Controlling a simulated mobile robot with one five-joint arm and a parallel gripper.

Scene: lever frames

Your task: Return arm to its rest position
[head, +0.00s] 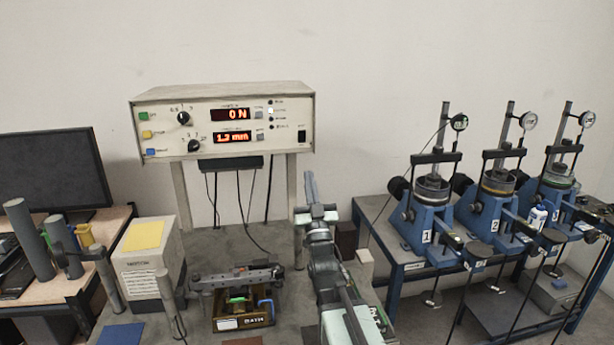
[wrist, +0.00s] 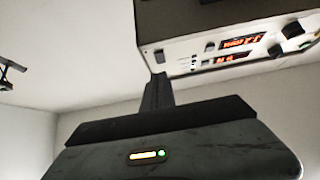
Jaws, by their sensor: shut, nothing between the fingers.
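My arm rises from the bottom middle of the head view. My gripper (head: 311,182) points up in front of the bench, just right of the control box's right leg. It is shut and empty. In the wrist view its dark fingers (wrist: 157,92) stand together above the gripper body, which carries a small yellow and green light. The fingers touch nothing that I can see.
A control box (head: 222,122) reading 0 N and 1.3 mm stands on legs behind; it also shows in the wrist view (wrist: 230,40). A blue stand with several dial-gauge devices (head: 425,215) is at right. A monitor (head: 52,172) is at left. A wooden tray (head: 243,318) sits low in front.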

